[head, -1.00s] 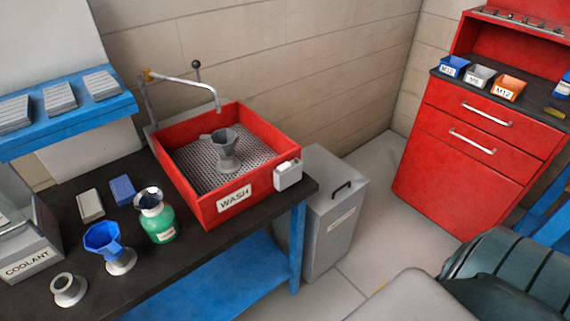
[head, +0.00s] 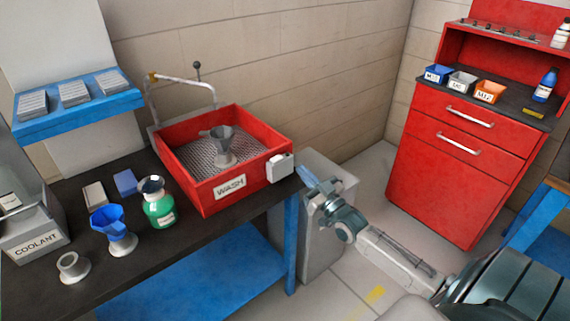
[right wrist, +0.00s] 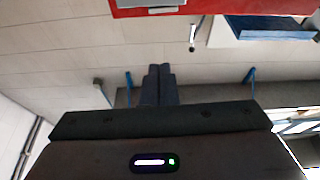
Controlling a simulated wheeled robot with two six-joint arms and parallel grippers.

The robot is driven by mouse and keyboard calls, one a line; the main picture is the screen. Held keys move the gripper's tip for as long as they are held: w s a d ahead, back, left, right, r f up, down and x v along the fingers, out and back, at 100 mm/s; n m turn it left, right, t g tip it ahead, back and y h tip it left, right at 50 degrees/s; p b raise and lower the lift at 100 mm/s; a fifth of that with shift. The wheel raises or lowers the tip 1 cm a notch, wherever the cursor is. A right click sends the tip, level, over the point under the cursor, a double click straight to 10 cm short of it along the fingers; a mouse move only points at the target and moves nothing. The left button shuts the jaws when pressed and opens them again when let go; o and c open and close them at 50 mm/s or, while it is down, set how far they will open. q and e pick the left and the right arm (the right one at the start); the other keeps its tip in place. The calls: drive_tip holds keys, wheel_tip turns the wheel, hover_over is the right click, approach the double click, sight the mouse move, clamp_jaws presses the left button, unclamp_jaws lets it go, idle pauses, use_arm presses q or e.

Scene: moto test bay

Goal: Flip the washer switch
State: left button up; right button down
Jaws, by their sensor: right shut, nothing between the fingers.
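The red wash basin (head: 203,196) with a "WASH" label stands on the dark workbench. A small white switch box (head: 280,167) is fixed to the right end of its front. The switch lever itself is too small to make out. My right gripper (head: 301,172) is just right of the switch box, its fingers pointing toward it. Whether they touch the box I cannot tell. The fingers are shut and empty; they also show together in the right wrist view (right wrist: 158,84). My left gripper is not in view.
A grey funnel (head: 222,146) stands in the basin beneath a curved tap (head: 185,83). A green bottle (head: 158,206) and a blue funnel (head: 108,224) stand on the bench at left. A grey bin (head: 318,240) is behind my right arm. A red cabinet (head: 440,180) stands at right.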

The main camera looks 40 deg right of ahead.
sight(276, 159)
drive_tip(key=shift+w+r, duration=0.1)
drive_tip(key=shift+r, duration=0.05)
drive_tip(key=w, duration=0.9)
drive_tip(key=shift+w+a+f, duration=0.15)
drive_tip(key=shift+a+f, duration=0.25)
idle(0.3)
